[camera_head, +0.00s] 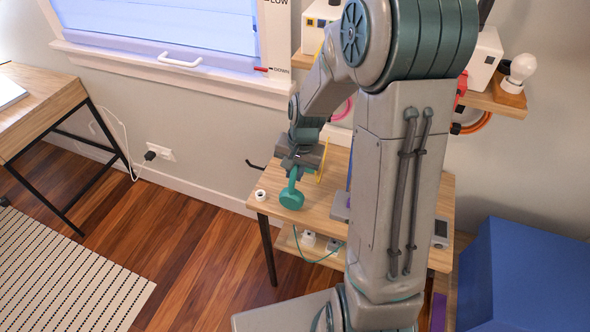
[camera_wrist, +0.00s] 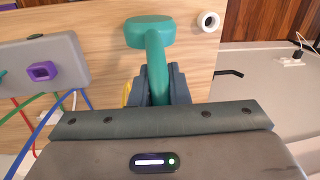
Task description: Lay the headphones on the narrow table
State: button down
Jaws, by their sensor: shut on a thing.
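A teal thing, which I take for the headphones (camera_head: 291,196), is in my gripper (camera_head: 295,166). In the head view a stem and one round, flat end hang below the jaws, over the left part of a light wood table (camera_head: 318,216). The wrist view shows the same stem and round end of the headphones (camera_wrist: 152,32) between the dark fingers of my gripper (camera_wrist: 160,88), with the tabletop (camera_wrist: 105,40) behind. The gripper is shut on the stem. I cannot tell whether the round end touches the table. My arm hides the table's middle.
A small white ring (camera_head: 260,195) stands at the table's left edge. A grey box with a purple socket (camera_wrist: 42,71) and coloured cables lies on the table. A blue box (camera_head: 525,275) is at the right. Another desk (camera_head: 35,105) stands far left, with floor between.

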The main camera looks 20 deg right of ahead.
jog(key=shift+f, duration=0.1)
jog(key=c, duration=1.4)
grip_release()
notch_tip(320, 180, up, 11)
jog(key=d, duration=0.1)
jog(key=s+r+n, duration=0.1)
jog(key=s+n, duration=0.1)
jog(key=s, duration=0.3)
jog(key=s+r+n+t+h, duration=0.1)
jog(key=s+r+n, duration=0.1)
jog(key=s, duration=0.4)
jog(key=s+r+n+t, duration=0.1)
jog(key=s+r+n, duration=0.1)
jog(key=s, duration=0.4)
jog(key=shift+a+r, duration=0.25)
jog(key=shift+a, duration=0.1)
